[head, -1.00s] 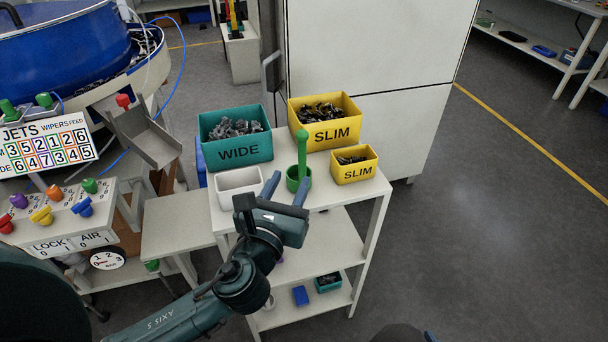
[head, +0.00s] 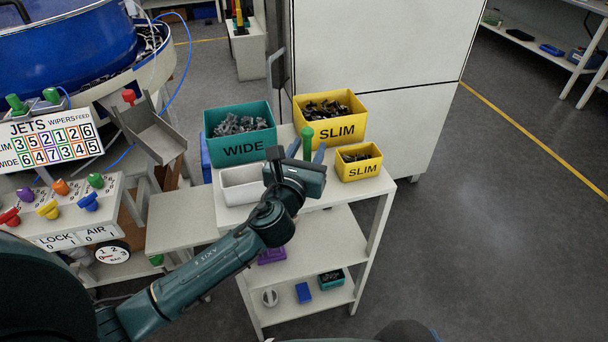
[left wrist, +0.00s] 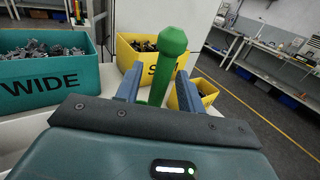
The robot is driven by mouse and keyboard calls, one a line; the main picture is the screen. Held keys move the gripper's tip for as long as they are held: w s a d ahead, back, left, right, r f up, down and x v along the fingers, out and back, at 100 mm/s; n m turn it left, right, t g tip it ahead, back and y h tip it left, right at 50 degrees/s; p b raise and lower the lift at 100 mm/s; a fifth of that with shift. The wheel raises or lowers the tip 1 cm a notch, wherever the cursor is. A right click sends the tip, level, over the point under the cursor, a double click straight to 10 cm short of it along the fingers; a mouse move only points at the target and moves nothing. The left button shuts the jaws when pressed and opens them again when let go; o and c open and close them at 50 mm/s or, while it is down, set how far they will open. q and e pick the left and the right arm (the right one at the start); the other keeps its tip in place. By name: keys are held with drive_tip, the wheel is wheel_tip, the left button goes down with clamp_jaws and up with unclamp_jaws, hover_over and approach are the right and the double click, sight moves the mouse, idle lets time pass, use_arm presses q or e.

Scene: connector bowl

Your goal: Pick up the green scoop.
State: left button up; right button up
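The green scoop (head: 307,137) stands upright on the top shelf of the white cart. In the head view only its upper handle shows; my left gripper hides the rest. In the left wrist view the scoop's handle (left wrist: 168,62) rises between and just beyond the two blue fingers. My left gripper (head: 307,151) is open, its fingers on either side of the handle, with a gap visible on the left. The scoop's cup is hidden. My right gripper is not in view.
A teal WIDE bin (head: 243,148), a large yellow SLIM bin (head: 338,132) and a small yellow SLIM bin (head: 360,170) hold dark parts around the scoop. An empty white tray (head: 241,187) sits left of my gripper. A control panel (head: 60,215) stands further left.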

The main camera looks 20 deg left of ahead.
use_arm(q)
drive_tip(key=shift+c, duration=0.2)
clamp_jaws()
idle(0.4)
